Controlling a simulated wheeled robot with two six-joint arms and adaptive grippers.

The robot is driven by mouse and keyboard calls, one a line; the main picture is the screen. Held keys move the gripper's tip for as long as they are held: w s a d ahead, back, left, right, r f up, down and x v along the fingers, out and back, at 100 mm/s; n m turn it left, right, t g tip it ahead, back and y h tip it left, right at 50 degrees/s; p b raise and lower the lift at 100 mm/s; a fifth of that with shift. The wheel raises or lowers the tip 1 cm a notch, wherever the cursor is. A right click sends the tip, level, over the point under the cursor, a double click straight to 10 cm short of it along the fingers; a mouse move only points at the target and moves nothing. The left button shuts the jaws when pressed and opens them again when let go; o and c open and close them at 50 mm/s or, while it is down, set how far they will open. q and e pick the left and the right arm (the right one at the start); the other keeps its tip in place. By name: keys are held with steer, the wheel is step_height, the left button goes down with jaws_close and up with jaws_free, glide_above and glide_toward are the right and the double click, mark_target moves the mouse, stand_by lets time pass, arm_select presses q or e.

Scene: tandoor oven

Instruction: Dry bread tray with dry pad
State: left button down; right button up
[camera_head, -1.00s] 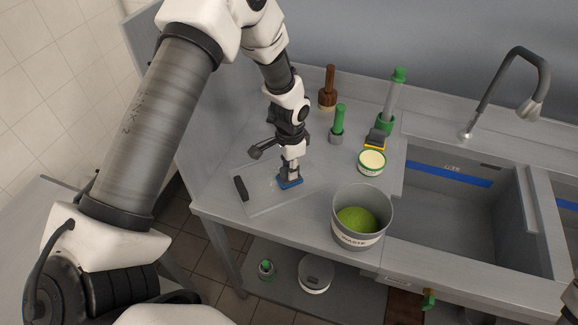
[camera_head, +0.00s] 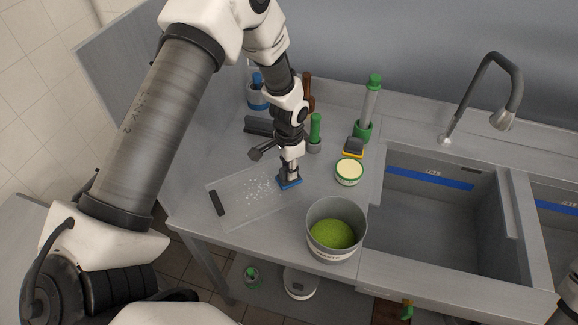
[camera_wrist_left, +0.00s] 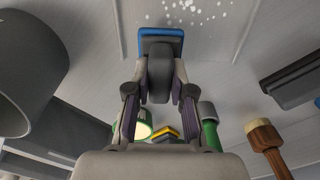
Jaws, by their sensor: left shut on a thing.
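The bread tray (camera_head: 233,218) is a thin, pale, see-through sheet with a dark handle (camera_head: 217,203) at its left end. It lies flat on the counter, with many small white spots across its middle. My left gripper (camera_head: 290,178) is shut on the dark grip of the blue-edged dry pad (camera_head: 290,184). The pad is low at the tray's right end; whether it touches is hard to tell. The left wrist view shows the pad (camera_wrist_left: 172,34) between the fingers (camera_wrist_left: 158,100), with white spots just beyond it. My right gripper is out of view.
A waste bin (camera_head: 334,248) with green contents stands at the counter's front, right of the tray. A cream-topped tub (camera_head: 349,173), a yellow-and-black sponge (camera_head: 354,147) and green-handled tools stand behind. A sink (camera_head: 430,205) lies right. A dark block (camera_head: 258,126) sits behind the tray.

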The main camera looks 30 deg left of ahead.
arm_select(q)
steer(key=r+p, duration=0.1)
steer(key=r, duration=0.2)
steer(key=shift+s+a+p, duration=0.15)
steer(key=shift+s+p, duration=0.15)
steer(key=shift+p, duration=0.05)
steer(key=shift+w+r+p, duration=0.2)
steer(key=shift+r+p, duration=0.6)
steer(key=shift+r, duration=0.2)
steer(key=shift+s+r, duration=0.15)
steer(key=shift+r, duration=0.15)
